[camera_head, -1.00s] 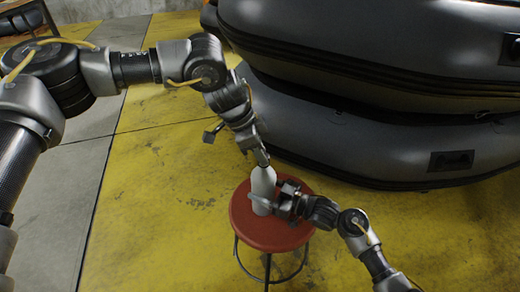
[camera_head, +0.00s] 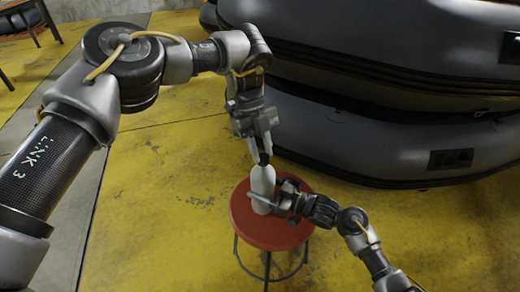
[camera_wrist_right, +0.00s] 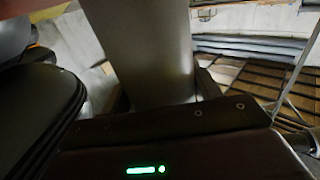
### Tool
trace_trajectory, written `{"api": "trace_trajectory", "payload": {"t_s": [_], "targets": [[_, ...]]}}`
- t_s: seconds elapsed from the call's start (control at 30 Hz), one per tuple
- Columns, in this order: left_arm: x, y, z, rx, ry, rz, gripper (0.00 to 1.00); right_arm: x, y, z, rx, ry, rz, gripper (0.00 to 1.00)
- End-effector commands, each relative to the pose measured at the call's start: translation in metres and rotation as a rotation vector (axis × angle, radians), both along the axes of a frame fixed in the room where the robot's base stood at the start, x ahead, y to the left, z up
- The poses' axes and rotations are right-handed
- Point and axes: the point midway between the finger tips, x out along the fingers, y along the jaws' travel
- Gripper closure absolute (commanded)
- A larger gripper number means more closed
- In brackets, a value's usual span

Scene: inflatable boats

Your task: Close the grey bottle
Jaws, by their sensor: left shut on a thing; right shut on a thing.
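The grey bottle (camera_head: 262,180) stands upright on the red stool (camera_head: 245,226). My right gripper (camera_head: 266,201) is shut on the lower part of the bottle from the right. In the right wrist view the bottle (camera_wrist_right: 140,45) is a large grey cylinder between the fingers. My left gripper (camera_head: 263,155) comes down from above and is shut at the bottle's top, on what seems to be its dark cap. The cap is mostly hidden by the fingers, so its seating on the neck cannot be seen.
Large stacked grey inflatable boats (camera_head: 370,140) fill the back right, close behind the stool. The yellow floor (camera_head: 150,220) is clear to the left of the stool. A table (camera_head: 35,18) stands at the far top left.

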Motion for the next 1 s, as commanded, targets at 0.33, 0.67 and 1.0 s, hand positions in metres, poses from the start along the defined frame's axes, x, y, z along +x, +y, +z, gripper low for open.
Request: {"api": "trace_trajectory", "payload": {"t_s": [0.33,0.67,1.0], "targets": [[0.0014,-0.003,0.0007,-0.004,-0.001,-0.309,0.94,0.0007,-0.0006,0.0001,0.0,0.0,-0.002,1.0],[0.0014,-0.0028,0.0011,-0.006,-0.002,-0.312,0.67,0.0007,-0.0005,0.0001,0.0,0.001,-0.002,1.0],[0.0015,-0.0027,0.0011,-0.007,-0.002,-0.311,0.51,0.0004,-0.0003,0.0001,0.0,0.0,-0.001,1.0]]}}
